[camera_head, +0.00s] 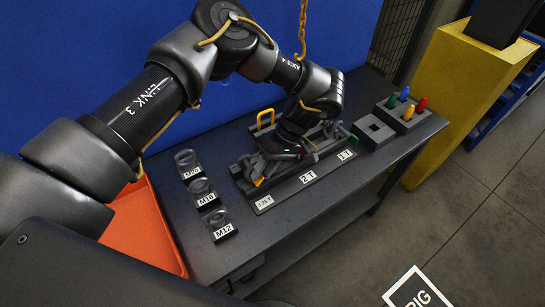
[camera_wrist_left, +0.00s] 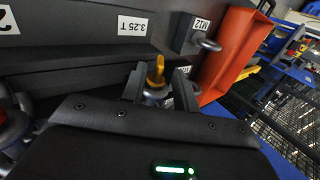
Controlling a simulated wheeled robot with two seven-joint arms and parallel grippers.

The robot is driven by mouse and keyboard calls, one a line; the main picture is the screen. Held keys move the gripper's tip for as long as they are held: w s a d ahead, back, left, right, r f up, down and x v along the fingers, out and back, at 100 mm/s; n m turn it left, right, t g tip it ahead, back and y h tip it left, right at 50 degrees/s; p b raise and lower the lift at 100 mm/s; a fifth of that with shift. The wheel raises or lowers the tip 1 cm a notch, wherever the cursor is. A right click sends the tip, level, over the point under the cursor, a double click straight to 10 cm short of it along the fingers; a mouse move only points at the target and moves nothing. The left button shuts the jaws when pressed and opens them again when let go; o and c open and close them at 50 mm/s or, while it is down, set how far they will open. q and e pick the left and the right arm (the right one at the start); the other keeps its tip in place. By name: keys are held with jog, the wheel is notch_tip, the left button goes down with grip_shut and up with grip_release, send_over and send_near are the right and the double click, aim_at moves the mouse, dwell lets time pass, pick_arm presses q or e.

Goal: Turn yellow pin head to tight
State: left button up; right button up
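The yellow pin head (camera_wrist_left: 156,70) stands up between the two fingers of my left gripper (camera_wrist_left: 157,90) in the left wrist view, above a grey metal shackle part (camera_wrist_left: 154,95). The fingers are apart on either side of it, and I see no clear contact. In the head view the yellow pin head (camera_head: 258,181) is small, at the 3.25 T end of the dark fixture (camera_head: 282,187). My left gripper (camera_head: 275,158) is over that end, its fingertips mostly hidden by the wrist. My right gripper is not in view.
A red pin head (camera_wrist_left: 6,122) and a green one (camera_head: 352,139) sit along the same fixture. Eye bolts on labelled blocks (camera_head: 203,192) stand to the left, near an orange bin (camera_head: 148,228). A block with coloured pegs (camera_head: 408,112) stands at the right. A yellow chain (camera_head: 302,28) hangs above.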

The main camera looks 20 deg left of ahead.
pick_arm(q)
jog(key=b+v, duration=0.1)
jog(key=v, duration=0.8)
